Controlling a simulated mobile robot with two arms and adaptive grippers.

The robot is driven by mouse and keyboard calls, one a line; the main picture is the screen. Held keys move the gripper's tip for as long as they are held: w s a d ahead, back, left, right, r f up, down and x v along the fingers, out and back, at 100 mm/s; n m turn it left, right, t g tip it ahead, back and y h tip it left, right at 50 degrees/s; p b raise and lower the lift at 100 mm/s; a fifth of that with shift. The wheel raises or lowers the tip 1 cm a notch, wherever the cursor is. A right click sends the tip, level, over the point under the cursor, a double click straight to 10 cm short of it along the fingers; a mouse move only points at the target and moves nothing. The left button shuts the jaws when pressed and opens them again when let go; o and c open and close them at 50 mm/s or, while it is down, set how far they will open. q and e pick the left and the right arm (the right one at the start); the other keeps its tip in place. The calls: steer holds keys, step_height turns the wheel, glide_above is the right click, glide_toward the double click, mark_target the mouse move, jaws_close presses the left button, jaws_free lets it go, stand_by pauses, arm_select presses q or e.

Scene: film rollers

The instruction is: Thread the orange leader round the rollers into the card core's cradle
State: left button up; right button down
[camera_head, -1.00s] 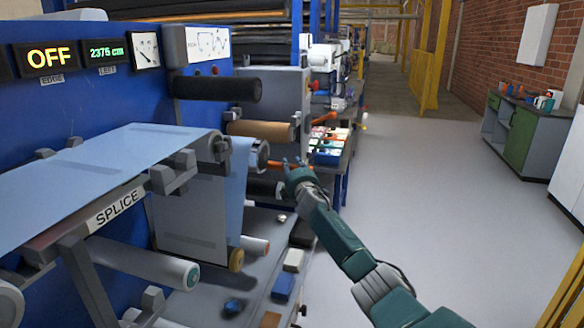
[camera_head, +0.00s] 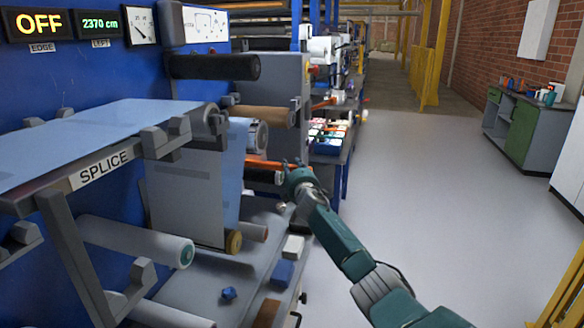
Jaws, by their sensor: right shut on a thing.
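The orange leader (camera_head: 268,164) shows as a narrow band running left from my right gripper (camera_head: 290,168), below a pale-faced roller (camera_head: 256,134). My right gripper is shut on the leader's right end; its fingertips are small and partly hidden. A brown, card-like cylinder (camera_head: 262,115), perhaps the card core, lies above. A dark roller (camera_head: 264,177) is just below the leader. A black roller (camera_head: 215,66) is higher up. Blue film (camera_head: 120,125) runs over the splice table and hangs down at its right end. The leader's join is hidden. My left gripper is out of view.
A shelf below holds a white block (camera_head: 293,247) and a blue block (camera_head: 282,273). A bench with coloured boxes (camera_head: 328,135) stands behind my gripper. The grey floor (camera_head: 430,200) to the right is clear. The panel reads OFF.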

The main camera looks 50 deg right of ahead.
step_height(320, 180, down, 3)
steer(key=shift+r+b, duration=0.1)
steer(key=shift+b, duration=0.75)
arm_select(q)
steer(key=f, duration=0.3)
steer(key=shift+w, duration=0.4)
arm_select(e)
steer(key=shift+f, duration=0.2)
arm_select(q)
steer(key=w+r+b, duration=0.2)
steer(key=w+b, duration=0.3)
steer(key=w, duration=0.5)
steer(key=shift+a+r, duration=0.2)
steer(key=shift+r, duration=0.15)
arm_select(e)
steer(key=shift+a+f, duration=0.1)
steer(key=shift+f, duration=2.3)
